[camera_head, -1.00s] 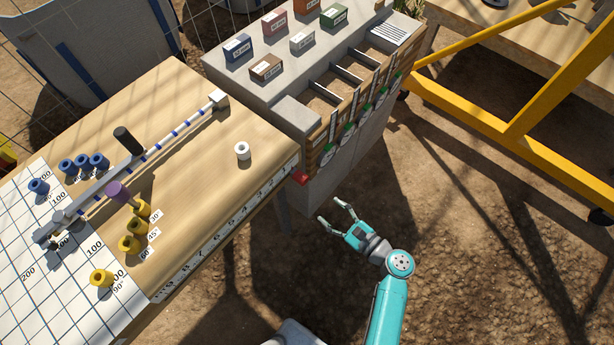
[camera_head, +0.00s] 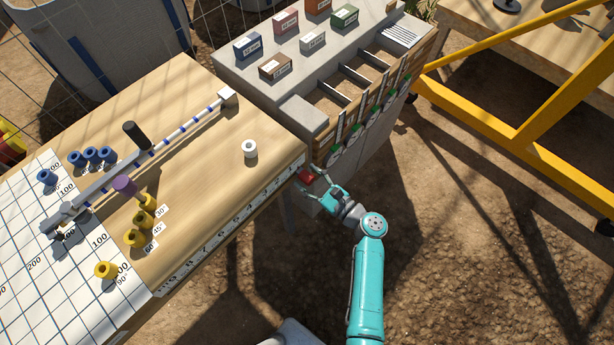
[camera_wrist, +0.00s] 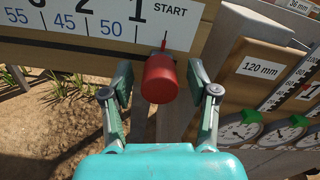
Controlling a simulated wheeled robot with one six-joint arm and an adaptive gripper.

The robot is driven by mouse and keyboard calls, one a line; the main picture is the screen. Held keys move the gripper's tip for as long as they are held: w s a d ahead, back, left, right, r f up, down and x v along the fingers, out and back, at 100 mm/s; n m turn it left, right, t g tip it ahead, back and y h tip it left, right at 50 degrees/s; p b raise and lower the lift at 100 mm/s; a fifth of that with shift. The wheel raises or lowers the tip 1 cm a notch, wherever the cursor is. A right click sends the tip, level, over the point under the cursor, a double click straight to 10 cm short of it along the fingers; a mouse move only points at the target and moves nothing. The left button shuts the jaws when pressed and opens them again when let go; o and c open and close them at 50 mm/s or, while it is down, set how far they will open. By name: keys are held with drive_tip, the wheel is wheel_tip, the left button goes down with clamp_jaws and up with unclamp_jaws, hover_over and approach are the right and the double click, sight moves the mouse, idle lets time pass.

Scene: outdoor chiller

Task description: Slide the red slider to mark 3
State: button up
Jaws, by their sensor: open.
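The red slider (camera_head: 307,177) sits at the right end of the numbered scale on the wooden table's front edge. In the wrist view it shows as a red cylindrical knob (camera_wrist: 158,80), with its pointer by START, right of the 1. My gripper (camera_head: 316,184) is at the slider. Its two open fingers (camera_wrist: 160,88) stand on either side of the knob, with a gap visible on both sides. On the scale strip (camera_wrist: 100,22), the 2 and 1 read clearly, and the digit left of the 2 is cut off by the picture's top.
A grey cabinet with dials (camera_head: 352,150) stands close to the right of the slider. A yellow frame (camera_head: 500,120) stands farther right.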

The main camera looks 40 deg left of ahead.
sight(267, 200)
drive_tip(key=shift+a, duration=0.35)
clamp_jaws()
drive_tip(key=s, duration=0.8)
drive_tip(key=s+a, duration=0.1)
drive_tip(key=s, duration=0.3)
drive_tip(key=shift+s, duration=0.3)
unclamp_jaws()
drive_tip(key=shift+d, duration=0.15)
